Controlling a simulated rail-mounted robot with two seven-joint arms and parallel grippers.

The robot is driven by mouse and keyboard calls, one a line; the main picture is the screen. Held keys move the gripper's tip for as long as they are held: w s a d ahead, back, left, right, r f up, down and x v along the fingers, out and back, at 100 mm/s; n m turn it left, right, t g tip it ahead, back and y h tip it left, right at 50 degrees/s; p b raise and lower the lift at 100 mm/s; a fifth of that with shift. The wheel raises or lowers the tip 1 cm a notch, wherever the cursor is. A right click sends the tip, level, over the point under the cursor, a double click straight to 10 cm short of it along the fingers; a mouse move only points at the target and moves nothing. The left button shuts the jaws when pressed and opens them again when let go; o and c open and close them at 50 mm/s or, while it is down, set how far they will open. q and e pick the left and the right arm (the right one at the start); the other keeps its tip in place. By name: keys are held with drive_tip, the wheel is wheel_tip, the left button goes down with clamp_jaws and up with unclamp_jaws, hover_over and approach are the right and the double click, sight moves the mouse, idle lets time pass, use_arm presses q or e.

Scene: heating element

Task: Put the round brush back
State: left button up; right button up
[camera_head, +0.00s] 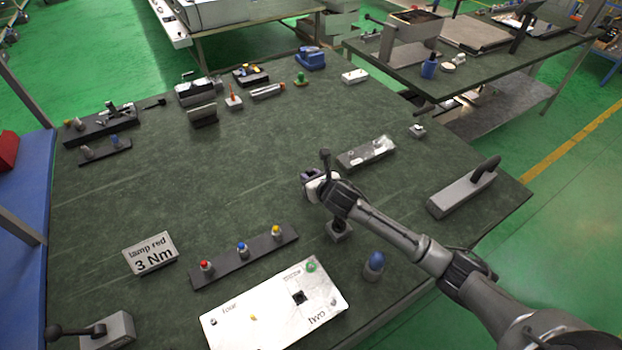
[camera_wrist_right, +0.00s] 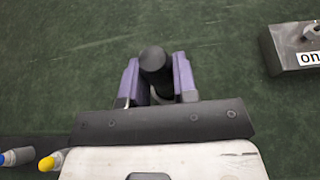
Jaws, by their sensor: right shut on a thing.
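My right gripper (camera_head: 309,177) is over the middle of the green table, with its arm coming in from the lower right. In the right wrist view its purple fingers (camera_wrist_right: 157,88) are shut on a black, round-topped cylinder (camera_wrist_right: 155,60), which looks like the round brush's handle. Bristles are not visible, and I cannot tell whether its lower end touches the table. A small grey block (camera_head: 340,231) sits just below my right wrist, partly covered by the arm; I cannot tell whether it is the brush's place. My left gripper is not in view.
A dark strip with red, blue and yellow knobs (camera_head: 232,264) and a white panel (camera_head: 238,323) lie in front. A labelled grey block (camera_head: 366,152) and a handled block (camera_head: 462,195) are to the right. A blue-topped piece (camera_head: 375,262) stands near the arm. The table's left middle is clear.

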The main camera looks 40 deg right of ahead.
drive_tip(key=shift+d, duration=0.1)
drive_tip(key=o, duration=0.7)
drive_tip(key=shift+f, duration=0.1)
drive_tip(key=shift+o, duration=1.1)
drive_tip(key=shift+s+r, duration=0.25)
drive_tip(key=shift+r, duration=0.1)
drive_tip(key=p+v, duration=0.2)
drive_tip(key=v, duration=0.9)
